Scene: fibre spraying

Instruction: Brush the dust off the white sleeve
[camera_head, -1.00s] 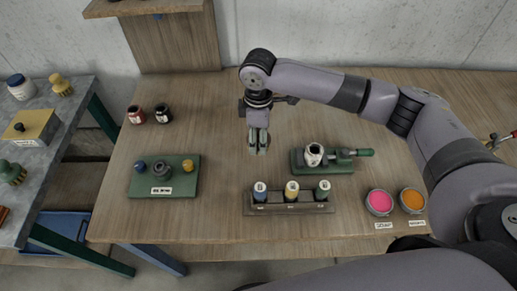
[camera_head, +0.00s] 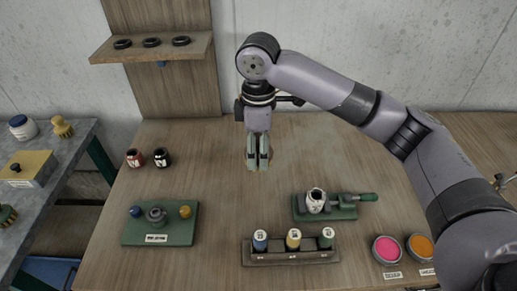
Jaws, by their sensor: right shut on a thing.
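The white sleeve (camera_head: 316,200) has dark specks and a dark open top. It sits upright in a green clamp fixture (camera_head: 345,213) with a green handle, on the right half of the wooden bench. My right gripper (camera_head: 258,164) points down over the middle of the bench, behind and left of the sleeve and apart from it. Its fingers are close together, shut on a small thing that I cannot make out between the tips. My left gripper is not in view.
A rack (camera_head: 291,258) holds blue, yellow and green-banded spools in front. A green plate (camera_head: 160,224) with knobs lies left, below red (camera_head: 134,158) and black (camera_head: 161,157) jars. Pink (camera_head: 386,250) and orange (camera_head: 420,247) pots stand right. A shelf (camera_head: 150,47) bears black rings.

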